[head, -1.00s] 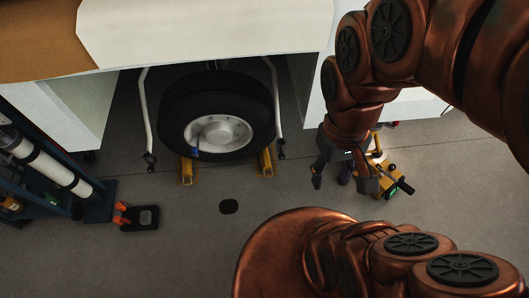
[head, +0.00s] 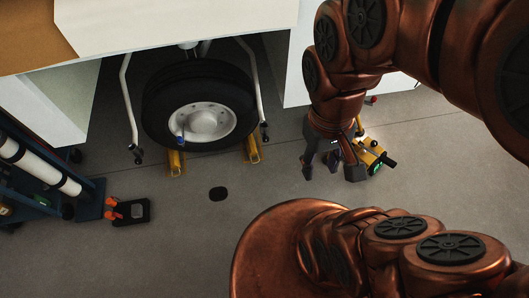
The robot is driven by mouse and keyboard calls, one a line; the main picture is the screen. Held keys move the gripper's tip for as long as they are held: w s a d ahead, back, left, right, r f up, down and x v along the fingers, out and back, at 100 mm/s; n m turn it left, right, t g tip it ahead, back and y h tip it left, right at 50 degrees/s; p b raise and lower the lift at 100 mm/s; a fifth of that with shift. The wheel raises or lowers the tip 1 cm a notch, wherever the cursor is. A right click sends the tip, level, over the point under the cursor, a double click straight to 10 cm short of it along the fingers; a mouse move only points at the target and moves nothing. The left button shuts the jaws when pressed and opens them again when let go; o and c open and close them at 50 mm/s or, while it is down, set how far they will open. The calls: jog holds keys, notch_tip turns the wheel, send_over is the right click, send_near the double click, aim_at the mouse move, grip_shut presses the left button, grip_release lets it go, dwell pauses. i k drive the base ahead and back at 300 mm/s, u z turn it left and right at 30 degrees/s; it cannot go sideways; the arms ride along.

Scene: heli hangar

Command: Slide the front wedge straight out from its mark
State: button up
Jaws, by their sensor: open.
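Two yellow wedges lie on the floor at the foot of the black aircraft wheel (head: 205,122), one at its left (head: 175,163) and one at its right (head: 254,150). I cannot tell which is the front wedge. Their upper ends are hidden by the tyre, and no floor mark is clear at either. My gripper (head: 331,172) points down, right of the right wedge and apart from it. Its fingers are spread and nothing shows between them.
A yellow device (head: 371,158) with a green light stands just behind and right of my gripper. White bent legs (head: 130,105) flank the wheel. A blue stand (head: 93,204) and a black box (head: 131,212) with orange parts are at left.

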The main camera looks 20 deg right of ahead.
aim_at(251, 147)
jog(key=k, duration=0.25)
jog(key=u, duration=0.55)
jog(key=i, duration=0.75)
jog(key=u, duration=0.35)
